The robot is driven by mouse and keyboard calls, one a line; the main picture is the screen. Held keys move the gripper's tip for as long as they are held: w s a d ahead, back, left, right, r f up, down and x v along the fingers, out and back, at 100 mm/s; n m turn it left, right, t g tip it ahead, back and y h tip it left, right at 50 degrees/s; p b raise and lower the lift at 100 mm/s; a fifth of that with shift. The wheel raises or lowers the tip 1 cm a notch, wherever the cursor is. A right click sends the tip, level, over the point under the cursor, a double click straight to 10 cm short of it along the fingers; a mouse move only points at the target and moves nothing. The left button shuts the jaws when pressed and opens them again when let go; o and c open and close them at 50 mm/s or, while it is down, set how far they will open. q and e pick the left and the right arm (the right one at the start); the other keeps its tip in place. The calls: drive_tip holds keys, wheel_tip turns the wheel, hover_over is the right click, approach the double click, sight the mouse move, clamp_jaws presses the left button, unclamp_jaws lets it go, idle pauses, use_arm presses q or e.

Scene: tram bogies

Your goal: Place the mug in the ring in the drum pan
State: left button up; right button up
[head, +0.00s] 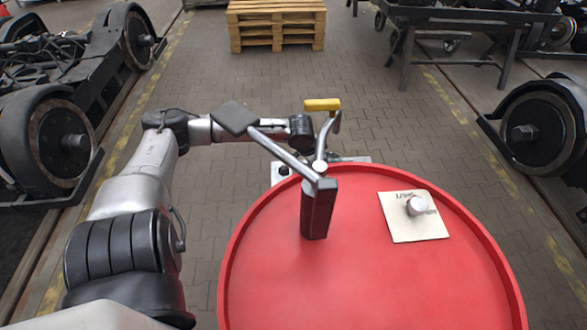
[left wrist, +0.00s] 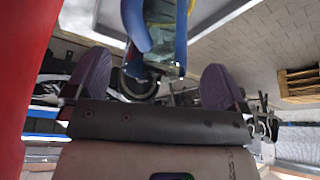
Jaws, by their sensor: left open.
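In the left wrist view my left gripper (left wrist: 156,68) is open, its two purple fingers apart. A blue-rimmed object (left wrist: 181,38) with a glassy middle shows between and beyond the fingers, cut by the top edge; I cannot tell whether it is the mug. No ring is clearly visible. My right gripper is not in view.
The dark post (head: 318,215) stands in the pan, bearing silver arms, a dark plate (head: 235,118) and a yellow piece (head: 322,104). A grey surface (head: 278,176) lies behind the rim. A pallet (head: 276,25), trolley and wheels stand farther off. The pan's front is clear.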

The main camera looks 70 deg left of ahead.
use_arm(q)
drive_tip(key=s+d+p, duration=0.1)
drive_tip(key=s+p, duration=0.3)
drive_tip(key=s, duration=0.4)
drive_tip(key=shift+p, duration=0.4)
drive_tip(key=shift+s, duration=0.1)
idle(1.0)
idle(1.0)
